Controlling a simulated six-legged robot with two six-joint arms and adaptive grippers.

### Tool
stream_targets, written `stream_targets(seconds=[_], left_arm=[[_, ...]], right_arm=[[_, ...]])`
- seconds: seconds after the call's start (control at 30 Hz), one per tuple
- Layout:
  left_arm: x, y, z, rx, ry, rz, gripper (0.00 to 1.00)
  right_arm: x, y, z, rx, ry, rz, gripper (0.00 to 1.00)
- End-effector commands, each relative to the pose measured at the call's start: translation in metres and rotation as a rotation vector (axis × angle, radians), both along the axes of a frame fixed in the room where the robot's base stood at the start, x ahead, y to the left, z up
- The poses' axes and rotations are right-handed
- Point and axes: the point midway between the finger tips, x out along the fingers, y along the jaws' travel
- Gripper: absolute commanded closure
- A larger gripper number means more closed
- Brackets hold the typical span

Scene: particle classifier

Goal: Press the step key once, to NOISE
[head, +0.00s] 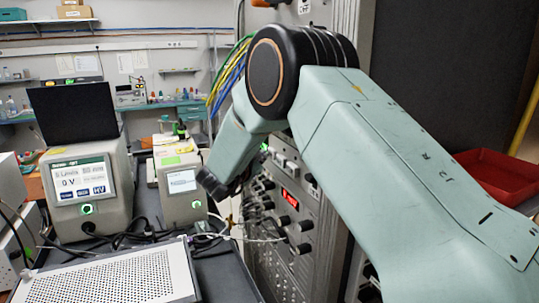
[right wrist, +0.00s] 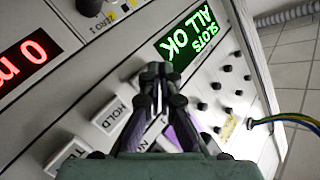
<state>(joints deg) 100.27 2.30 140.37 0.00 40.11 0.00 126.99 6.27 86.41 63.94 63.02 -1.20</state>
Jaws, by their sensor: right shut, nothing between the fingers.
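The instrument panel (right wrist: 105,65) fills the right wrist view. It carries white keys; one reads HOLD (right wrist: 111,115), and another starting with TE (right wrist: 66,155) is cut off. A key starting with N (right wrist: 160,147) is partly hidden by my gripper. I cannot tell which is the step key. A green display (right wrist: 190,40) reads SLOTS ALL OK. My right gripper (right wrist: 153,72) is shut and empty, fingertips over the panel between the HOLD key and the green display; contact cannot be told. My left gripper is not in view.
In the head view, the rack (head: 300,245) with knobs and a red display (head: 289,200) stands beyond my right arm. Left are two meters with screens (head: 80,181) and (head: 181,181), cables and a perforated metal box (head: 115,280). A red tray (head: 500,175) is at right.

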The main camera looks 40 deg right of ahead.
Motion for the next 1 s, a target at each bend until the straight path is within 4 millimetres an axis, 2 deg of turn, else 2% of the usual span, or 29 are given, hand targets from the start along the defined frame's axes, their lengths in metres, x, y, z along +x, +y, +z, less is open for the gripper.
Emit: stream_targets(seconds=[1.0], left_arm=[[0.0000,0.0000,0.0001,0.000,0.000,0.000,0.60]], right_arm=[[-0.0026,-0.0107,0.0002,0.000,-0.001,-0.002,1.00]])
